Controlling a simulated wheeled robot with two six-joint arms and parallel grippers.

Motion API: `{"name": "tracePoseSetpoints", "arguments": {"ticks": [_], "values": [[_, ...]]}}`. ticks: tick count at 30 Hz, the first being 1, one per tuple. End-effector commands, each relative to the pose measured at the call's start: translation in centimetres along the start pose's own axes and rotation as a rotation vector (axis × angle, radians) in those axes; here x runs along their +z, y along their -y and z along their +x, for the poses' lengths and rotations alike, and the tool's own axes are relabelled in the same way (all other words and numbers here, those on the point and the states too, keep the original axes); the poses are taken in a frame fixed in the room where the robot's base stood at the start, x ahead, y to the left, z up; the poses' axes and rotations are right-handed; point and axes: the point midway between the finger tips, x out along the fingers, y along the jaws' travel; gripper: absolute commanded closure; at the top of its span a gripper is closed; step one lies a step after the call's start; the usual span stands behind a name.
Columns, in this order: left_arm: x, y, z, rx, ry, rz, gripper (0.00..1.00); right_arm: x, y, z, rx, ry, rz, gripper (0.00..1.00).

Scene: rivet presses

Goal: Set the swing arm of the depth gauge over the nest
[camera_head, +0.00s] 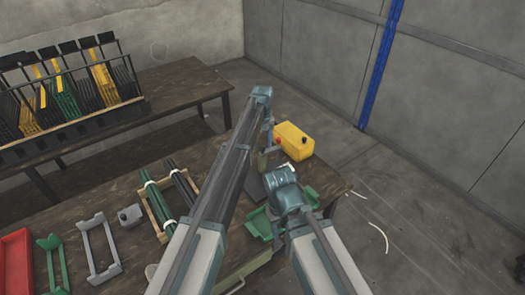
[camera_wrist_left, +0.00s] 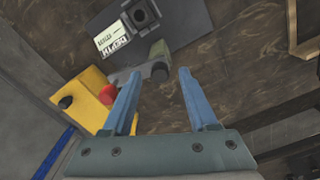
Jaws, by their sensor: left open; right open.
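In the left wrist view, a dark base plate (camera_wrist_left: 185,30) carries a black square block with a round opening (camera_wrist_left: 142,13) and a white printed label (camera_wrist_left: 112,38). A grey-green bar (camera_wrist_left: 153,68), perhaps the swing arm, lies at the plate's edge, near my fingertips. It appears in the gap between the fingers of my left gripper (camera_wrist_left: 160,75), which is open; contact cannot be told.
A yellow box (camera_head: 294,141) with a red button stands beside the gauge, close to my left gripper. Green trays (camera_head: 260,223) lie beneath my right arm.

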Motion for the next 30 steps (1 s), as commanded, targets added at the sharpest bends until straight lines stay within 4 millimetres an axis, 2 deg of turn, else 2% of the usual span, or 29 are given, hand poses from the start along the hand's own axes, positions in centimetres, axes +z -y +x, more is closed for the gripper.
{"name": "tracePoseSetpoints", "arguments": {"ticks": [2, 11, 21, 30], "values": [[0.0, 0.0, 0.73, 0.0, 0.0, 0.0, 0.41, -0.04, 0.07, 0.72, 0.0, 0.0, 0.0, 0.5], [0.0, 0.0, 0.66, 0.0, 0.0, 0.0, 0.41, -0.04, 0.06, 0.66, 0.0, 0.0, 0.0, 0.5], [0.0, 0.0, 0.67, 0.0, 0.0, 0.0, 1.0, -0.04, 0.06, 0.66, 0.0, 0.0, 0.0, 0.5], [0.0, 0.01, 0.67, 0.0, 0.0, 0.0, 1.0, -0.04, 0.06, 0.66, 0.0, 0.0, 0.0, 0.5]]}}
